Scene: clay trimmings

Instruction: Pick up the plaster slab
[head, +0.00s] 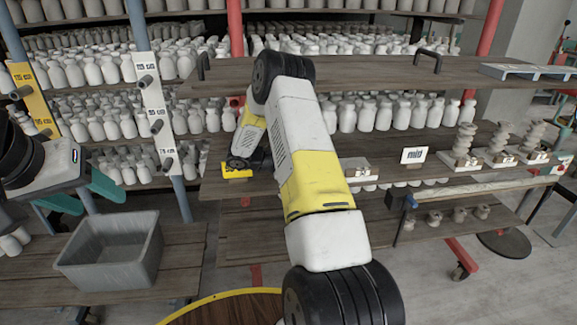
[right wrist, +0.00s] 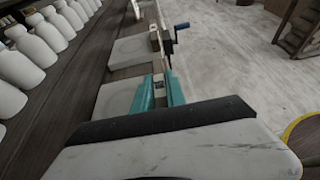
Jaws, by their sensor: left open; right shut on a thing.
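A pale, flat plaster slab (right wrist: 117,98) lies on the dark wooden shelf in the right wrist view. My right gripper (right wrist: 160,90), with teal fingers, is shut at the slab's front edge, around a small labelled piece there. In the head view this slab and the right gripper are hidden behind my right arm. A second plaster slab (head: 355,167) shows just right of that arm, and also beyond the gripper in the right wrist view (right wrist: 130,50). My left gripper (head: 87,193) is open and empty at the left, above the grey bin.
A grey bin (head: 112,250) stands on a low bench at the left. More slabs with clay stacks (head: 466,145) and a white sign (head: 414,155) stand on the shelf to the right. Rows of white bottles (right wrist: 45,42) line the shelf. A blue-handled clamp (head: 410,202) sits at its front edge.

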